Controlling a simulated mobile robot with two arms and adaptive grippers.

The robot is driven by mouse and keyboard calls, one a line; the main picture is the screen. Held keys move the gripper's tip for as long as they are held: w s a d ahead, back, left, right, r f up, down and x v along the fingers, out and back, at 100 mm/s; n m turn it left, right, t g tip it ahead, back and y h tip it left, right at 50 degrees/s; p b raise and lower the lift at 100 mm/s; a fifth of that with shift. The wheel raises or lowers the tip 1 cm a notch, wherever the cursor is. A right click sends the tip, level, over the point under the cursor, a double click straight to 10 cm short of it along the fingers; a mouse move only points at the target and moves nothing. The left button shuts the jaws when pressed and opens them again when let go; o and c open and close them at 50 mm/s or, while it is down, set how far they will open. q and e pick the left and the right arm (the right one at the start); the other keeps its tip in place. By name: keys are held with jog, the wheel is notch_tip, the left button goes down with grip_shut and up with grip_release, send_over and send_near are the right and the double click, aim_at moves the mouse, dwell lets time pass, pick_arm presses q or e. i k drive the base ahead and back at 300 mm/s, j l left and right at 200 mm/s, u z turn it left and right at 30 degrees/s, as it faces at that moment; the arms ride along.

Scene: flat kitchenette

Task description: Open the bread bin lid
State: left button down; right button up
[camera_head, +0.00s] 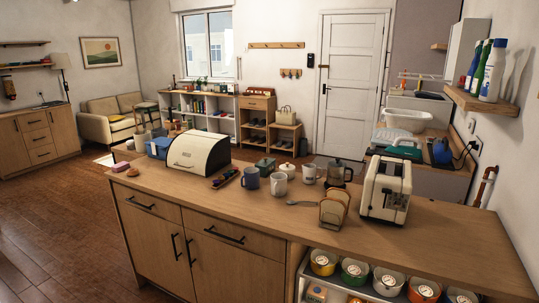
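The bread bin (199,152) stands on the wooden counter, left of the middle of the head view. I cannot make out the handle clearly. Neither of my grippers shows in this view.
A bread roll (132,172) lies left of the bin. The floor (55,225) at left is clear.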

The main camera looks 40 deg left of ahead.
aim_at(187, 153)
jog(key=u, duration=1.95)
jog(key=i+j, duration=0.2)
jog(key=i, duration=0.3)
jog(key=i+j+z, duration=0.1)
jog(key=i+j, duration=0.15)
jog(key=i, duration=0.2)
